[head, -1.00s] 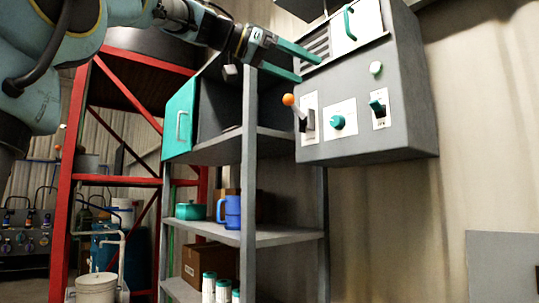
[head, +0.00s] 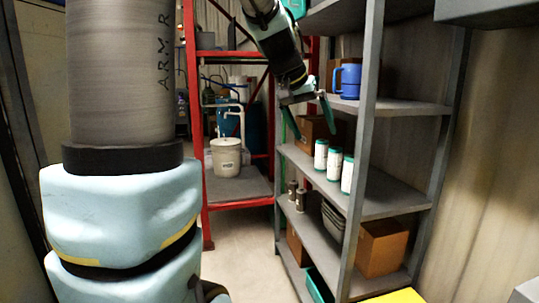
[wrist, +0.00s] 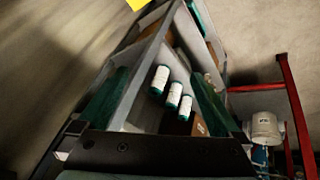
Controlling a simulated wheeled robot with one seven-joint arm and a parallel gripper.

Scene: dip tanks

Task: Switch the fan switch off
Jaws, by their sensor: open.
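The fan switch is not in view in either current view. Only the underside of a grey box (head: 487,10), which looks like the control box, shows at the top right of the head view. My gripper (head: 309,118) is in the upper middle of the head view, pointing down in front of the grey shelf unit. Its two green fingers are spread apart with nothing between them that they touch. In the wrist view my gripper (wrist: 158,76) is open too, with several white canisters (wrist: 174,94) on a shelf seen beyond the fingers.
The grey shelf unit (head: 365,150) holds a blue mug (head: 349,80), white canisters (head: 333,163) and a cardboard box (head: 381,246). A red rack (head: 206,215) with a white bucket (head: 226,157) stands behind. Open floor (head: 238,252) lies left of the shelves.

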